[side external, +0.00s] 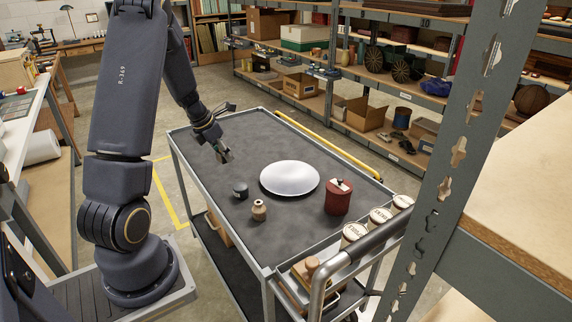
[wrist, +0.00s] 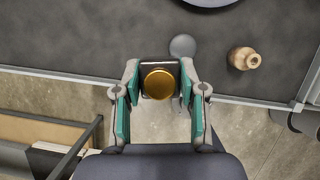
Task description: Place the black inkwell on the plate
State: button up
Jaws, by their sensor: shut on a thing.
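The black inkwell (wrist: 146,90), a dark square body with a round brass-coloured lid, is between the fingers of my gripper (wrist: 160,95) in the wrist view. My gripper is shut on it. In the side view my gripper (side external: 224,156) is over the left part of the cart top, left of the plate, and the inkwell is too small there to make out clearly. The round pale plate (side external: 289,179) lies on the middle of the cart top with nothing on it. Its edge shows at the top of the wrist view (wrist: 208,2).
White-lidded jars (side external: 380,215) line the cart's near right end.

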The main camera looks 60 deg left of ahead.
jog(key=w+d+r+m, duration=0.2)
jog(key=w+d, duration=0.7)
jog(key=d, duration=0.2)
send_over(292, 175)
jog(key=s, duration=0.2)
jog(key=shift+h, duration=0.4)
jog(key=f, duration=0.9)
jog(key=shift+d, duration=0.25)
jog(key=shift+w+a+f, duration=0.15)
jog(key=shift+w+f, duration=0.2)
jog(key=shift+f, duration=1.65)
jog(key=shift+f, duration=0.15)
jog(key=o, duration=1.2)
